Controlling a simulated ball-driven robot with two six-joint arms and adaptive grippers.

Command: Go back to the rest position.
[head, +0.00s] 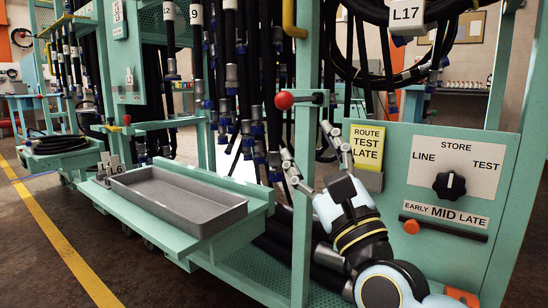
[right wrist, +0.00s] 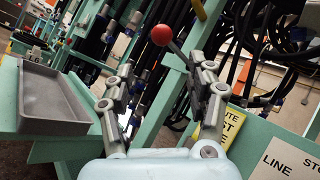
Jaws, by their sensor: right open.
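My right gripper (head: 316,160) is open and empty in front of the teal hose rack, between the grey tray and the control panel. Its two spread fingers also show in the right wrist view (right wrist: 162,92), with nothing between them but the rack behind. A red ball-ended lever (head: 284,100) on the rack post is just above and left of the gripper in the head view. The red ball also shows in the right wrist view (right wrist: 162,35), beyond the fingertips. My left gripper is not in view.
The grey tray (head: 222,217) on the rack's shelf looks empty. The panel (head: 440,215) has a black knob and a yellow card (head: 367,148). Black hoses (head: 232,60) hang behind. Open floor with a yellow line (head: 75,258) lies at the left.

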